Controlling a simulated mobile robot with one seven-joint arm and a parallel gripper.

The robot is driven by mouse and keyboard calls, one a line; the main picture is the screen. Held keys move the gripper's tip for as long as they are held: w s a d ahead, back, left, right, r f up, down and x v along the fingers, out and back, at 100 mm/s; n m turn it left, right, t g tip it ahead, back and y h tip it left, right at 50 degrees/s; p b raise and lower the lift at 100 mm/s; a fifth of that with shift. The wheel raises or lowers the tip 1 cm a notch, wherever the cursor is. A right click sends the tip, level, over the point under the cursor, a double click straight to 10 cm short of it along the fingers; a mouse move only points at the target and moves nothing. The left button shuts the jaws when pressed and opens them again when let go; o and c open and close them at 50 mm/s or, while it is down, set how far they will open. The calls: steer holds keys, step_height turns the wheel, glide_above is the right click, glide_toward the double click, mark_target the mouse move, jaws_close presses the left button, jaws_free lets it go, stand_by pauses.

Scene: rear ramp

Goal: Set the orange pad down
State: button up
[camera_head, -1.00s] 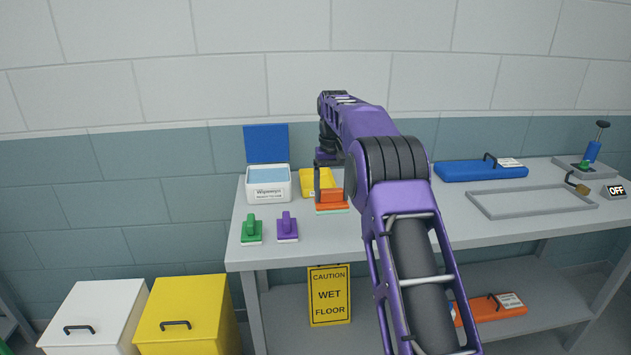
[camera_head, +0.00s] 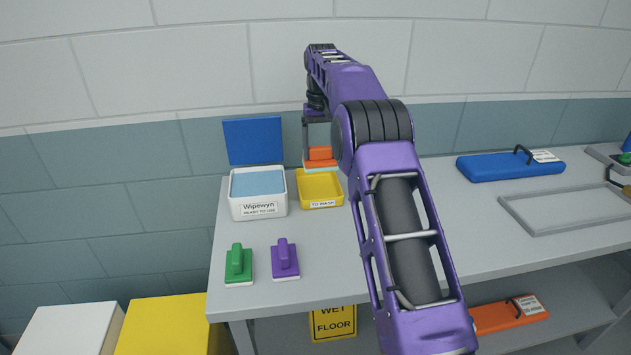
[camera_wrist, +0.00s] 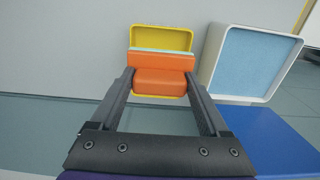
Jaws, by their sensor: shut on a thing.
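The orange pad (camera_head: 320,158) is in my gripper (camera_head: 318,150), raised above the bench by the yellow tray. In the wrist view the orange pad (camera_wrist: 163,80) sits between the two fingers of my gripper (camera_wrist: 163,84), with a pale blue-green layer along its far edge. The yellow tray (camera_head: 321,203) carries a label that seems to read "TO WASH"; the pad overlaps its back part in the head view. In the wrist view the yellow tray (camera_wrist: 160,32) shows beyond the pad. I cannot tell the exact height between them.
A white Wipewyn box (camera_head: 258,207) with its blue lid (camera_head: 253,141) up stands left of the tray. A green pad (camera_head: 238,264) and a purple pad (camera_head: 285,259) stand at the front left. A blue case (camera_head: 510,167) and a grey frame (camera_head: 565,230) lie to the right.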

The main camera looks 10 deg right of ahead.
step_height(320, 180, down, 10)
steer(key=shift+r, duration=0.1)
stand_by(0.4)
steer(key=o, duration=1)
steer(key=shift+o, duration=0.2)
step_height(320, 180, up, 12)
